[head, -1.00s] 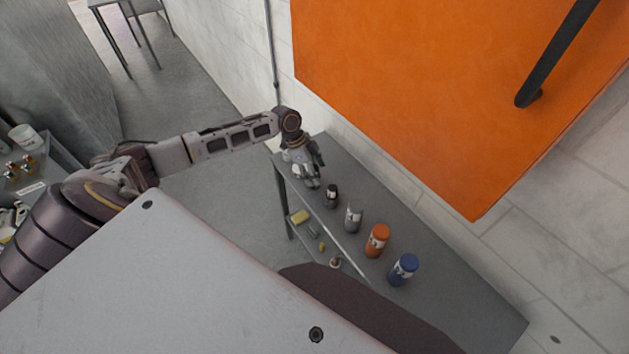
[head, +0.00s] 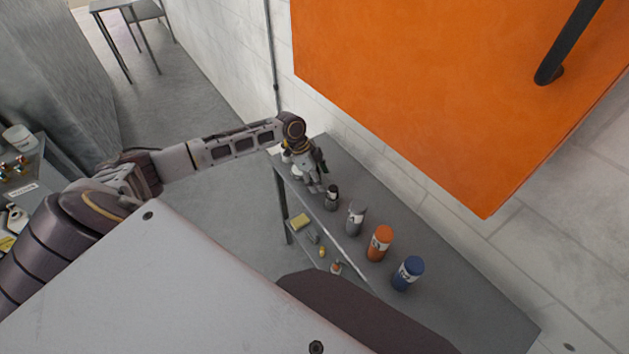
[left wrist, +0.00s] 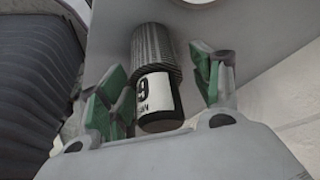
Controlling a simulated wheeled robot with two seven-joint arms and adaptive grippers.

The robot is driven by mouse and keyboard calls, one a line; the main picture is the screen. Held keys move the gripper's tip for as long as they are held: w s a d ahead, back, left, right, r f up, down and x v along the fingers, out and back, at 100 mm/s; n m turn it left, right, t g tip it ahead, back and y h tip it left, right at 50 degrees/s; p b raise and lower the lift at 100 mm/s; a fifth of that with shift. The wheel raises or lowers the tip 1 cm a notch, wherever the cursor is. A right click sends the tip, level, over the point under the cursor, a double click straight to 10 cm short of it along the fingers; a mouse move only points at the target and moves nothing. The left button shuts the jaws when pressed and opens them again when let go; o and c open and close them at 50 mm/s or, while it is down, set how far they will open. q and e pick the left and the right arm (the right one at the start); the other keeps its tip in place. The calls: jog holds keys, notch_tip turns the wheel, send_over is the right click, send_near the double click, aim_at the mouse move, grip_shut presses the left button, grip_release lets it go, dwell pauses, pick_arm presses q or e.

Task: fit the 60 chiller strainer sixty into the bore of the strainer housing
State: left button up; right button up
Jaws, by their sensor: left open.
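A dark cylinder with a white label (head: 332,198) stands upright on the grey shelf top; I take it for the strainer, though its label is too small to read in the head view. My left gripper (head: 316,184) is open just beside and above it. In the left wrist view, a ribbed grey cylinder with a black end and a white label (left wrist: 157,92) lies between the open green-padded fingers, apart from both. Part of a "9" or inverted "6" shows on the label. I cannot pick out the strainer housing or its bore. My right gripper is not in view.
On the shelf top (head: 455,300) stand a grey canister (head: 356,219), an orange one (head: 380,244) and a blue one (head: 408,273) in a row. A yellow block (head: 301,221) and small items lie on the lower shelf. A large orange panel (head: 430,90) overhangs behind.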

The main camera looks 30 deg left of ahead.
aim_at(318, 168)
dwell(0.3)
pick_arm(q)
jog(key=c, duration=1.1)
jog(key=shift+c, duration=0.2)
jog(key=shift+r, duration=0.15)
jog(key=shift+r, duration=1.7)
jog(key=s+a, duration=0.3)
jog(key=a, duration=0.5)
jog(key=s+a, duration=0.3)
jog(key=a, duration=0.5)
jog(key=shift+s+a, duration=0.35)
jog(key=shift+s, duration=0.05)
